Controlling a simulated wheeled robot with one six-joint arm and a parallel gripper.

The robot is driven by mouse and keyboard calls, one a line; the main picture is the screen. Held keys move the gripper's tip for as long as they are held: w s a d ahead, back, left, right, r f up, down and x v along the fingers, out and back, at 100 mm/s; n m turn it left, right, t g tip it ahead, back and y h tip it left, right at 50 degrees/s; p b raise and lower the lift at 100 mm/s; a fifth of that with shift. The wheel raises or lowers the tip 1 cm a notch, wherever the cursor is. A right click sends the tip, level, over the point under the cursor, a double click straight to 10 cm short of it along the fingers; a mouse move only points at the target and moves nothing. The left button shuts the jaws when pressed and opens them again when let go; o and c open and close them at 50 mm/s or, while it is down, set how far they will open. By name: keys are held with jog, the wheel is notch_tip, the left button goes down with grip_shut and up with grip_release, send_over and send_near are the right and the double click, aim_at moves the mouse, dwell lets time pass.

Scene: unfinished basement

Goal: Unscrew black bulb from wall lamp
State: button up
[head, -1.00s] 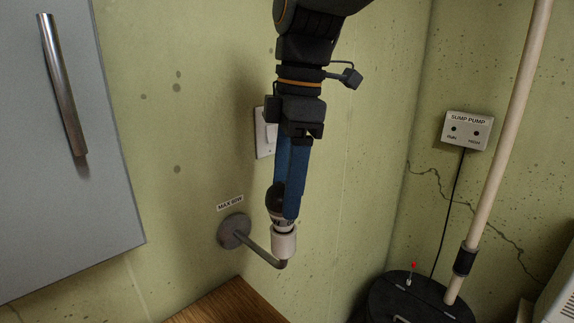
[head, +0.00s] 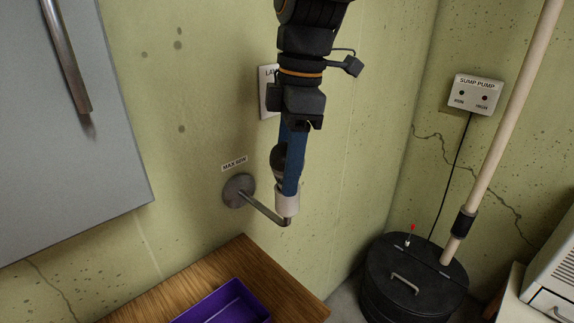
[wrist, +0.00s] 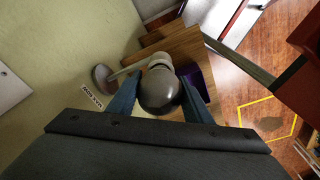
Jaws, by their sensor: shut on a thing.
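The wall lamp has a round metal plate (head: 239,191) on the wall, an arm running out to the right, and a white socket (head: 287,203) facing up. The black bulb (head: 277,158) stands upright at the socket, partly hidden by a blue finger in the head view. In the wrist view the dark, glossy bulb (wrist: 158,90) sits between the two blue fingers, in front of the pale socket (wrist: 160,61). My gripper (head: 289,172) points down from above and is shut on the bulb. I cannot tell how far the bulb's base is threaded in.
A wooden bench top (head: 235,267) with a purple tray (head: 222,304) lies below the lamp. A grey cabinet (head: 75,130) hangs at the left. A wall switch (head: 265,92) is behind my gripper. A black sump lid (head: 410,270) and a pale pipe (head: 500,135) stand at the right.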

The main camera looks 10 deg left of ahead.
jog(key=shift+n, duration=1.7)
jog(key=shift+n+g, duration=0.3)
jog(key=shift+n, duration=0.5)
jog(key=shift+n+h, duration=0.3)
jog(key=shift+n, duration=0.6)
jog(key=shift+p, duration=0.3)
jog(key=n, duration=0.2)
jog(key=shift+r+n, duration=0.1)
jog(key=shift+n, duration=0.7)
jog(key=n, duration=0.3)
jog(key=shift+h+p, duration=0.3)
jog(key=shift+p, duration=0.1)
